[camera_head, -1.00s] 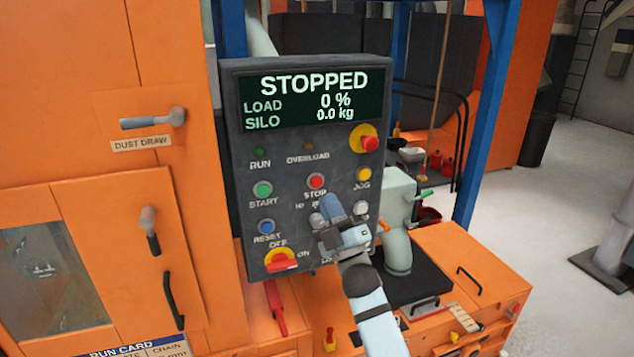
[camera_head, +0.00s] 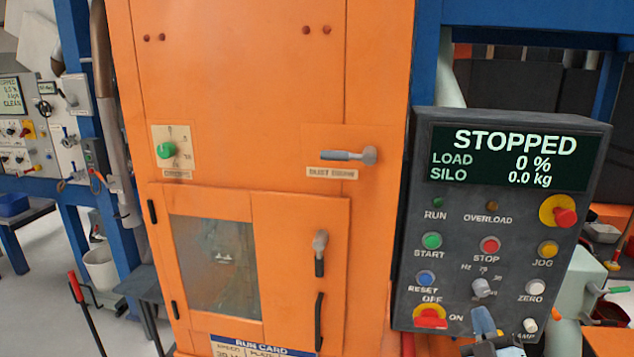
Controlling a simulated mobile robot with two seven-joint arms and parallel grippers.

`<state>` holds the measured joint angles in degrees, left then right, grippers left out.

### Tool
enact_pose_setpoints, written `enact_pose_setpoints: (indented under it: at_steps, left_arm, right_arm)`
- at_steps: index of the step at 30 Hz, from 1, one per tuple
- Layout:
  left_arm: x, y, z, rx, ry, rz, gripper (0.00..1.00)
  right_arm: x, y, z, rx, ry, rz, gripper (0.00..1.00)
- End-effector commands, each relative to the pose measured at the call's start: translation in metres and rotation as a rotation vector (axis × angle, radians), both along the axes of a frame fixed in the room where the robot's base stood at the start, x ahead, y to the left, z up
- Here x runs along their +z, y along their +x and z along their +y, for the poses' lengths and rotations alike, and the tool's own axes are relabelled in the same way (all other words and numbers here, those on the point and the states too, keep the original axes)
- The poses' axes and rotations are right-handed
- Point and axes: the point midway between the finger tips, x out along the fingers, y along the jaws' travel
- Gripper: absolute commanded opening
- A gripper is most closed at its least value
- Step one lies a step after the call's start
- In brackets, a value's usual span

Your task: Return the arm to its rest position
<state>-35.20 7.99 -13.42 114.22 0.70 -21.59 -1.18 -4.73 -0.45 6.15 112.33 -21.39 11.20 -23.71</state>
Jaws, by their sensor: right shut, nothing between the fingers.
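My right gripper (camera_head: 488,330) shows at the bottom edge of the head view, in front of the lower part of the dark control panel (camera_head: 408,215). It is shut and empty. Most of my right arm is below the picture. I cannot tell whether the gripper touches the panel. The panel's screen (camera_head: 516,158) reads STOPPED, load 0 % and silo 0.0 kg. My left gripper is not in view.
The orange elevator housing (camera_head: 270,80) fills the middle, with a window door (camera_head: 212,262), a dust draw handle (camera_head: 348,156) and a green knob (camera_head: 166,150). Blue posts (camera_head: 78,130) and another panel stand at left. Light floor (camera_head: 45,260) shows at far left.

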Motion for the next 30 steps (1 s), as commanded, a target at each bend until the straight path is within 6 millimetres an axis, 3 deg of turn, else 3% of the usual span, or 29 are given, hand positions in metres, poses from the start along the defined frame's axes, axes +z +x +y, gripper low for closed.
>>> enact_pose_setpoints:
  at_steps: [1, 3, 6, 9, 12, 15, 19, 30]
  left_arm:
    - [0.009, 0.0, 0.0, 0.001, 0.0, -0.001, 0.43]
    - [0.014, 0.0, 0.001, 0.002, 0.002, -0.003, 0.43]
    - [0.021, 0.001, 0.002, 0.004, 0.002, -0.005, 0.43]
    - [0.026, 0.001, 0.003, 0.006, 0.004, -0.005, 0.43]
    - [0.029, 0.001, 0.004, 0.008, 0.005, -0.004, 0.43]
    - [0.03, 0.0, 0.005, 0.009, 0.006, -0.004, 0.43]
    - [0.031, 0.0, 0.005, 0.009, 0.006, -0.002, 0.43]
    - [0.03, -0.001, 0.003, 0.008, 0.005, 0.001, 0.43]
  right_arm:
    - [-0.032, -0.014, 0.012, 0.047, 0.069, 0.117, 0.0]
    - [-0.079, -0.037, 0.031, 0.106, 0.186, 0.281, 0.0]
    - [-0.14, -0.077, 0.057, 0.166, 0.343, 0.505, 0.0]
    - [-0.19, -0.125, 0.083, 0.201, 0.484, 0.714, 0.0]
    - [-0.227, -0.17, 0.104, 0.216, 0.597, 0.886, 0.0]
    - [-0.25, -0.206, 0.119, 0.22, 0.676, 1.009, 0.0]
    - [-0.264, -0.232, 0.13, 0.219, 0.732, 1.094, 0.0]
    - [-0.268, -0.237, 0.132, 0.219, 0.744, 1.111, 0.0]
